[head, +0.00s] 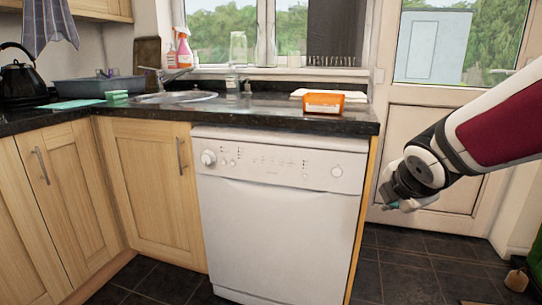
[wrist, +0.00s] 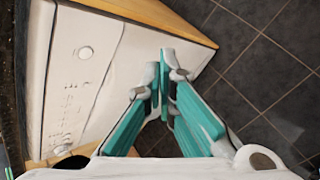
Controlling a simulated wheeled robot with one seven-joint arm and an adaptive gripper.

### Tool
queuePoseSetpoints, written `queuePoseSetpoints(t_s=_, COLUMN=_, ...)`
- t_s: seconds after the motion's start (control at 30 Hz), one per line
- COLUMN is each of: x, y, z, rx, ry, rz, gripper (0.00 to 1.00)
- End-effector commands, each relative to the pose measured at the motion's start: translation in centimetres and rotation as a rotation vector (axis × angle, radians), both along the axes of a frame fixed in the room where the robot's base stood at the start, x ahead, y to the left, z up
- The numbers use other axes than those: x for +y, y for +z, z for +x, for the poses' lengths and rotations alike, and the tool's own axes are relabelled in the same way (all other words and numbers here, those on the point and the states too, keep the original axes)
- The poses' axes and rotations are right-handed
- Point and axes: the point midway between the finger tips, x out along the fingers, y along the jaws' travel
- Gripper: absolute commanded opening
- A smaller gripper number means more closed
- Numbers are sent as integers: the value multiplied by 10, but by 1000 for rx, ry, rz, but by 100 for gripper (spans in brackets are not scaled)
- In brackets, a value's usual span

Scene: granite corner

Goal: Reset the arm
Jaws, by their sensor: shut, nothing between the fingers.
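My gripper (wrist: 165,88) is shut and empty in the wrist view, its teal and grey fingers meeting at the tips. It points down over the dark tiled floor (wrist: 262,58), beside the dishwasher's side edge. In the head view my arm comes in from the right, and the gripper (head: 390,200) hangs to the right of the white dishwasher (head: 275,225), below counter height.
The dark counter (head: 270,112) carries an orange box (head: 323,103), a sink (head: 176,98), a blue-grey basin (head: 98,88) and a black kettle (head: 20,78). A white door (head: 425,115) stands behind my arm. Floor right of the dishwasher is mostly clear.

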Motion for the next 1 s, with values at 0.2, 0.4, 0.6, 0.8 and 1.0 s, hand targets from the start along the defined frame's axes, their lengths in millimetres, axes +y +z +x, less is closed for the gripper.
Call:
queuePoseSetpoints(t_s=0.2, x=2, y=0, z=-129, rx=88, ry=-647, rz=412, gripper=0)
queuePoseSetpoints(t_s=0.4, x=27, y=-14, z=-237, rx=185, ry=-1153, rz=682, gripper=0)
queuePoseSetpoints(t_s=0.6, x=54, y=-24, z=-313, rx=274, ry=-1505, rz=815, gripper=0)
queuePoseSetpoints(t_s=0.8, x=72, y=-16, z=-355, rx=334, ry=-1717, rz=864, gripper=0)
queuePoseSetpoints(t_s=1.0, x=72, y=14, z=-346, rx=314, ry=-1697, rz=884, gripper=0)
